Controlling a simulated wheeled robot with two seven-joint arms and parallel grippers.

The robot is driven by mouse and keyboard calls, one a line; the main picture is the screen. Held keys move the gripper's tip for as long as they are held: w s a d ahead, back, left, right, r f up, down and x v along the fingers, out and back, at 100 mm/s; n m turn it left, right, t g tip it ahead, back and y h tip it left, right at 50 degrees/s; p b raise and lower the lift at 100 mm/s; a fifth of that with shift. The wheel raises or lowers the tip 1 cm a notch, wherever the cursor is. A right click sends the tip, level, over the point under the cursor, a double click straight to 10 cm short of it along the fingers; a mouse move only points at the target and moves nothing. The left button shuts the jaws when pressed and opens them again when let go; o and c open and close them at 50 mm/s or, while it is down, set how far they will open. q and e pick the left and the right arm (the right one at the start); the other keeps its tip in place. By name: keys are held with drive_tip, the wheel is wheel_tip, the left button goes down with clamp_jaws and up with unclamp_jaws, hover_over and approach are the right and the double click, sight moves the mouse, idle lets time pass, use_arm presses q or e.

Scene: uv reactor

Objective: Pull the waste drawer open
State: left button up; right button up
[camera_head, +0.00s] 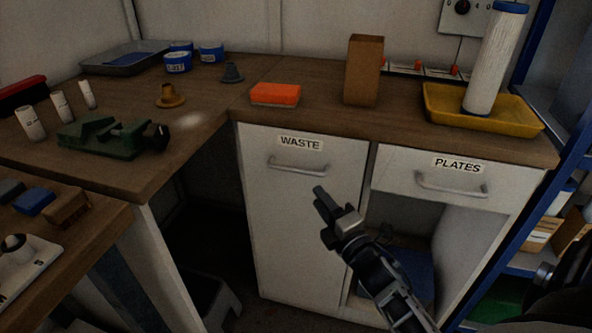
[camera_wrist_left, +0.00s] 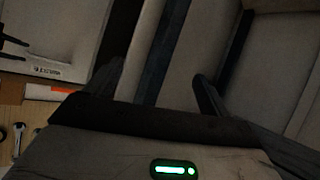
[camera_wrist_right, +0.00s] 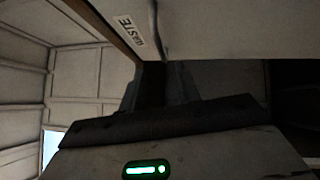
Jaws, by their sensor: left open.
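The white waste drawer (camera_head: 300,220) is a tall front under the counter in the head view, marked WASTE (camera_head: 300,143). It looks closed. Its bar handle (camera_head: 298,168) runs across near the top. My right gripper (camera_head: 319,196) is in front of the drawer, below and right of the handle. Its fingers look close together; whether they are shut is unclear. The right wrist view shows the WASTE label (camera_wrist_right: 130,30) and dark fingers (camera_wrist_right: 158,82) near the drawer front. My left gripper (camera_wrist_left: 160,85) is open and empty in the left wrist view, outside the head view.
The plates drawer (camera_head: 450,182) is to the right, above an open compartment. The counter holds an orange sponge (camera_head: 275,94), a brown block (camera_head: 363,70), a yellow tray (camera_head: 440,105) and a green vise (camera_head: 105,136). A blue shelf frame stands at right.

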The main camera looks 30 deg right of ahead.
sight(297, 170)
drive_tip(key=w, duration=0.3)
drive_tip(key=w+r, duration=0.1)
drive_tip(key=w, duration=0.7)
drive_tip(key=shift+d+r, duration=0.2)
drive_tip(key=shift+d, duration=0.15)
clamp_jaws()
